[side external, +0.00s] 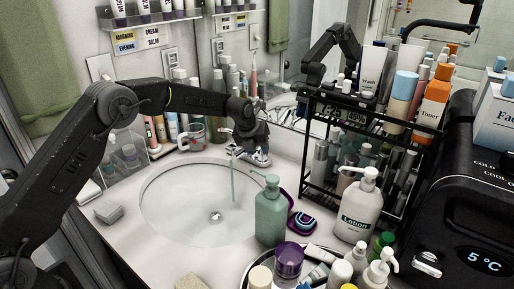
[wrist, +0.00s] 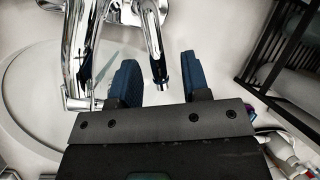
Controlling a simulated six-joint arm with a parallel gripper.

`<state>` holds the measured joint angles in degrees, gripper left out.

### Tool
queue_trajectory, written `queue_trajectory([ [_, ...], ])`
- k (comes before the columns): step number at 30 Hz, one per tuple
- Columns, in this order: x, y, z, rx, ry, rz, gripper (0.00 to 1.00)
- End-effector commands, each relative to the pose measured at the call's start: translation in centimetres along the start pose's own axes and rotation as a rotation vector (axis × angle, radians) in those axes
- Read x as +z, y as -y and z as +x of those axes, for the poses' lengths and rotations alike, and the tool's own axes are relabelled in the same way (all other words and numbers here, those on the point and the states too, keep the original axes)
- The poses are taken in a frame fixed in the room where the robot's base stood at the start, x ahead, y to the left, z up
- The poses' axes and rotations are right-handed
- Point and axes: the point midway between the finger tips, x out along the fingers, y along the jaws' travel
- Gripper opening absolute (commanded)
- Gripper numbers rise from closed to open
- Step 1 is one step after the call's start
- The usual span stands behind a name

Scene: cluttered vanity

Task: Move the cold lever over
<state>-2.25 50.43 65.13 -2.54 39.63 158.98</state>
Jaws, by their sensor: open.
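The chrome faucet (side external: 258,159) stands at the back right rim of the sink, and a stream of water (side external: 232,182) falls from it into the basin. In the wrist view its thick spout (wrist: 82,45) is left of my gripper. A slimmer chrome lever (wrist: 150,35) reaches down with its tip between my two blue fingers. No hot or cold mark is legible on it. My gripper (wrist: 162,83) is open, with gaps showing on both sides of the lever tip. In the side view my gripper (side external: 248,140) is over the faucet and its fingertips are hard to make out.
The white basin (side external: 165,205) is left of the faucet. A black wire rack (side external: 345,125) full of bottles is close on the right. A clear mug (side external: 193,137) stands behind the basin.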

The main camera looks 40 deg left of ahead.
Motion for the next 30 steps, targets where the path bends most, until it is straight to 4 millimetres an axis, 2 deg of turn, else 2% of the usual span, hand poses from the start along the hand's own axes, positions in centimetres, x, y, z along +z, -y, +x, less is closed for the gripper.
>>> queue_trajectory([
  [11,-0.1,0.5,0.1,0.035,0.015,-0.075,0.45],
  [27,0.3,3.1,0.8,0.192,0.098,-0.460,0.45],
  [30,0.4,3.4,-1.2,0.189,0.099,-0.460,0.45],
])
